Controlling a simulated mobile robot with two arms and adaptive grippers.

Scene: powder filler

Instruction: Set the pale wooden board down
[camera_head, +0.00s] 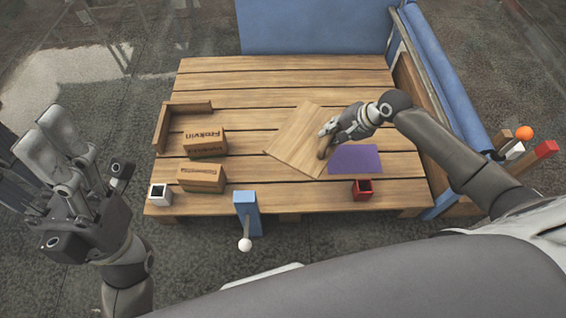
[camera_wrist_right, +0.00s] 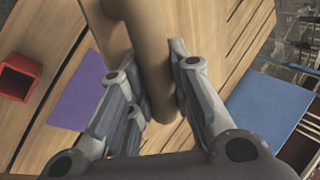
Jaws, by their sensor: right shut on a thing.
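The pale wooden board (camera_head: 292,139) is over the slatted table, tilted at an angle in the head view. My right gripper (camera_head: 326,141) is at its right edge. In the right wrist view, the right gripper (camera_wrist_right: 158,108) is shut on a rounded brown wooden piece (camera_wrist_right: 150,42), which looks like the board's handle. I cannot tell whether the board touches the slats. My left gripper (camera_head: 40,128) is raised at the far left, away from the table; its fingers look apart, with nothing between them.
A purple sheet (camera_head: 356,159) lies right of the board, with a red open box (camera_head: 363,190) in front. Two cardboard boxes (camera_head: 205,143) (camera_head: 202,178) and a wooden corner guard (camera_head: 162,128) are at left. The back slats are clear.

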